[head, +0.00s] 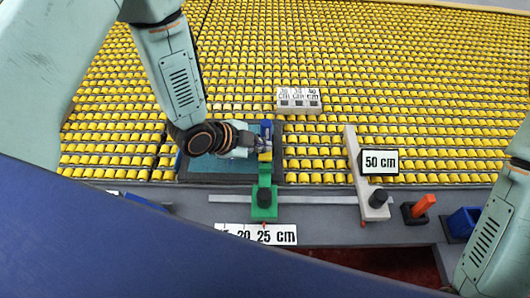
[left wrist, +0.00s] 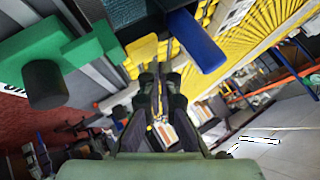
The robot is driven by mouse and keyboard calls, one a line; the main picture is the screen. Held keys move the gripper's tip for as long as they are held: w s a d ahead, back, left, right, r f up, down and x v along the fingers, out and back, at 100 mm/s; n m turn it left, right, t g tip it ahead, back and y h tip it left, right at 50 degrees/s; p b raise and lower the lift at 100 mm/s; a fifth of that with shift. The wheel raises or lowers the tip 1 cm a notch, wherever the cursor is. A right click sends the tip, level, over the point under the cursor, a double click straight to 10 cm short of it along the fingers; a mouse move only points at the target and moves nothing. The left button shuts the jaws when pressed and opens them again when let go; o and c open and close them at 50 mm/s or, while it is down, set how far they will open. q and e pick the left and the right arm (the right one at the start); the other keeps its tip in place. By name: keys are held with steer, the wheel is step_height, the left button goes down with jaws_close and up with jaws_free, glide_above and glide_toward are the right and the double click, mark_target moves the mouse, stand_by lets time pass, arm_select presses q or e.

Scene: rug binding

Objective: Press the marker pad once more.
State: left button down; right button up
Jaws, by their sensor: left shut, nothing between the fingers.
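A green slider (head: 264,204) with a dark knob stands on the grey rail. Its arm reaches back to a small yellow pad (head: 265,156), which looks like the marker pad. The yellow pad also shows in the left wrist view (left wrist: 143,49), beside the green arm (left wrist: 90,42). My left gripper (head: 258,147) is shut and empty, right at the yellow pad over the teal rug (head: 208,164). In the left wrist view its fingertips (left wrist: 158,78) are close to the pad; I cannot tell whether they touch. My right gripper is out of view.
A blue bar (left wrist: 196,40) is close to the left fingertips. A pale slider with a 50 cm sign (head: 379,162) stands to the right, then an orange-handled tool (head: 421,206) and a blue bin (head: 462,222). A labelled block (head: 299,101) sits on the yellow rollers behind.

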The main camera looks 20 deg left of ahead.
arm_select(q)
steer(key=shift+f, duration=0.1)
steer(key=shift+f+b, duration=0.3)
steer(key=shift+f, duration=0.05)
steer(key=shift+f+b, duration=0.55)
steer(key=shift+f, duration=0.25)
stand_by(0.9)
steer(key=shift+r, duration=0.1)
steer(key=shift+r+p, duration=1)
steer(key=shift+r, duration=0.15)
step_height(320, 180, up, 5)
steer(key=p, duration=0.4)
